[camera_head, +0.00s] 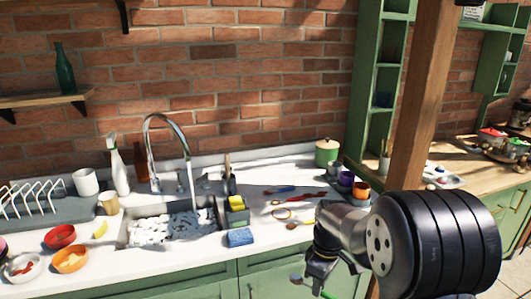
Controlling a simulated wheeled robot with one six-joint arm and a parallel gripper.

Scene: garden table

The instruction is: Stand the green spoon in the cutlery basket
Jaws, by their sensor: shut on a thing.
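My gripper (314,284) is low in front of the counter's front edge, seen against the green cabinet doors. It is shut on a green spoon. The spoon's green handle (329,294) shows below and right of the jaws, and a small greyish rounded end pokes out to the left. The jaws hide its middle. A small dark holder (230,187) with upright sticks or handles stands behind the sink's right end; it may be the cutlery basket, but it is too small to be sure. My gripper is well to its right and nearer the camera, apart from it.
A caddy (237,215) with a yellow sponge and a blue sponge (240,237) stand right of the foamy sink (170,227). Loose blue and red utensils (300,197) lie on the counter. A wooden post (428,90) rises behind my arm. Bowls (61,237) sit at left.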

